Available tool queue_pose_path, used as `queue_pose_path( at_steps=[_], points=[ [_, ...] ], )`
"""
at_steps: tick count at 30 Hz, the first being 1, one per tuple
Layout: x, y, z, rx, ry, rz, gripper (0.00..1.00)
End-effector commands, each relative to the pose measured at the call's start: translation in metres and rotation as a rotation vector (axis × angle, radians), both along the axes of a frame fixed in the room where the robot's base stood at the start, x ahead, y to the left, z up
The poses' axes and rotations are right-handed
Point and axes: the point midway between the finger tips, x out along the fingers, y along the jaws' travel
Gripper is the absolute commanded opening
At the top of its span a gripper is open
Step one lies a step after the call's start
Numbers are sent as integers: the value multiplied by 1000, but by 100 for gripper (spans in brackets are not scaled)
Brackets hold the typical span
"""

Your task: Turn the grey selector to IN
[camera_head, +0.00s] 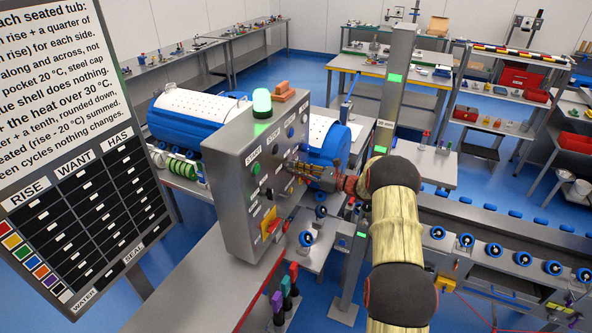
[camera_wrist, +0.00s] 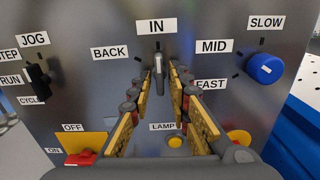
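The grey selector (camera_wrist: 159,72) is on the metal panel (camera_wrist: 110,77), and in the wrist view its bar stands upright, pointing at the IN label (camera_wrist: 156,27). The BACK label (camera_wrist: 109,53) is to its left. My gripper (camera_wrist: 161,80) reaches toward the panel with one yellow-padded finger on each side of the selector. A narrow gap seems to show between the selector and each fingertip, so the fingers look open around it. In the head view my gripper (camera_head: 293,166) is at the face of the grey control box (camera_head: 232,165), and it hides the selector there.
A blue knob (camera_wrist: 264,68) with SLOW, MID and FAST labels is on the right. A black JOG/STEP/RUN selector (camera_wrist: 40,78) is on the left. A red switch (camera_wrist: 82,157) and a yellow LAMP button (camera_wrist: 175,142) are below. A green beacon (camera_head: 262,103) tops the box.

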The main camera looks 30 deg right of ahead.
Motion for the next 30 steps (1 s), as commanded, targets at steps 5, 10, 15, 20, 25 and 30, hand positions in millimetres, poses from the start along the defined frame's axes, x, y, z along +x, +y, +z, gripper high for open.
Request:
queue_pose_path(
  at_steps=[5,10,15,20,25,30],
  points=[
    [0,0,1,-1,-2,0,30],
    [0,0,1,-1,-2,0,30],
    [-2,-3,2,-2,-3,0,30],
    [-18,-16,3,-1,-3,-3,30],
    [-46,-38,2,0,-3,-4,30],
    [-71,-58,1,0,-3,-3,30]
  ],
)
